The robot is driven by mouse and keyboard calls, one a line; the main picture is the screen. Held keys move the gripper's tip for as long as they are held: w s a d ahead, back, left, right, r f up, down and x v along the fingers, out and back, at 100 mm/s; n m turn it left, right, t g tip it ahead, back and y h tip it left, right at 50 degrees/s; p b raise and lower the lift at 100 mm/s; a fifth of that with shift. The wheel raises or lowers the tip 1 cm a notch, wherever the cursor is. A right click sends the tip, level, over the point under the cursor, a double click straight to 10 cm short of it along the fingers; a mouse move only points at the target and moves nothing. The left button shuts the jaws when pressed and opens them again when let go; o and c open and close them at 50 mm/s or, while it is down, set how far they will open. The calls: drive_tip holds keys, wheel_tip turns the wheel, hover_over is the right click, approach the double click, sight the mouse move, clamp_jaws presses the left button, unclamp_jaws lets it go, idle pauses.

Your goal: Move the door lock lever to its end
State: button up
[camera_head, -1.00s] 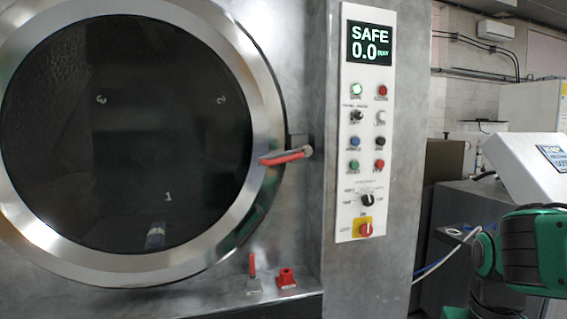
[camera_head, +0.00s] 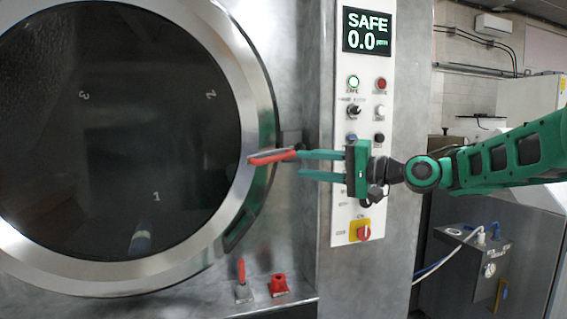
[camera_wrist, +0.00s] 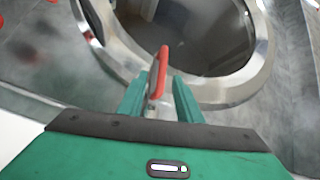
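The door lock lever (camera_head: 270,157) has a red grip and sits at the right rim of the round door (camera_head: 262,75), pointing left across the rim. My gripper (camera_head: 300,164) is open just right of the lever, with its fingers pointing left at it. In the wrist view the red lever (camera_wrist: 162,68) shows in line with the gap between the two green fingers (camera_wrist: 159,85). Its red end reaches past the fingertips, and its base lies between them. I cannot tell whether either finger touches it.
The control panel (camera_head: 343,225), with buttons and a green "SAFE 0.0" display (camera_head: 368,32), is partly hidden behind my gripper. A small red-handled lever (camera_head: 241,272) and a red fitting (camera_head: 278,286) stand on the ledge below. A grey cabinet (camera_head: 465,280) stands at the lower right.

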sight(278, 159)
drive_tip(key=x, duration=1)
drive_tip(key=shift+w+a+r, duration=0.1)
drive_tip(key=shift+r, duration=0.15)
